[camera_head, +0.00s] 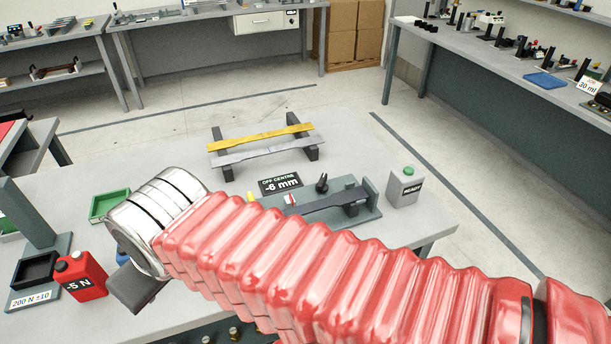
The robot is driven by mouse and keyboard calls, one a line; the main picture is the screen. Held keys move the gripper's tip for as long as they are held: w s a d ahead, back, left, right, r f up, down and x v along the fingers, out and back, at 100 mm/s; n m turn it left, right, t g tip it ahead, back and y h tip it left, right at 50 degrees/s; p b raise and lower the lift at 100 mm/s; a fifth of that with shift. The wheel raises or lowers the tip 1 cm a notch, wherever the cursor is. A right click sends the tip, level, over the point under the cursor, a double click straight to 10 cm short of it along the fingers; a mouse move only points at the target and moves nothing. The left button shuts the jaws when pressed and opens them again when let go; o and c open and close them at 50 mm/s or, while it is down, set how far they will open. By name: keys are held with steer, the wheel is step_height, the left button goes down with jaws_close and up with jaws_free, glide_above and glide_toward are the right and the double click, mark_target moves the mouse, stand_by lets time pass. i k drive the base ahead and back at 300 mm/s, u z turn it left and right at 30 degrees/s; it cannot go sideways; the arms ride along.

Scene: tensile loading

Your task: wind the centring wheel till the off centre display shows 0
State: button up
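The off centre display (281,184) is a black plate on the table that reads -6 mm. Beside it is a grey fixture (368,213) holding a dark flat specimen bar (335,200), with a black upright knob or lever (322,183) behind the bar. I cannot make out the centring wheel for certain; my red-sleeved arm crosses the front of the fixture and may hide it. My gripper (137,290) is at the left, below my silver wrist; only a dark part of it shows. Its fingers are mostly hidden, so its opening cannot be seen.
A grey box with a green button, labelled READY (404,188), stands right of the fixture. A rack (228,171) holds a yellow and a grey bar behind.

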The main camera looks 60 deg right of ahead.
mark_target(322, 186)
steer(key=u, duration=0.2)
steer(key=k, duration=0.85)
steer(key=z, duration=0.85)
steer(key=i, duration=1)
steer(key=z, duration=0.1)
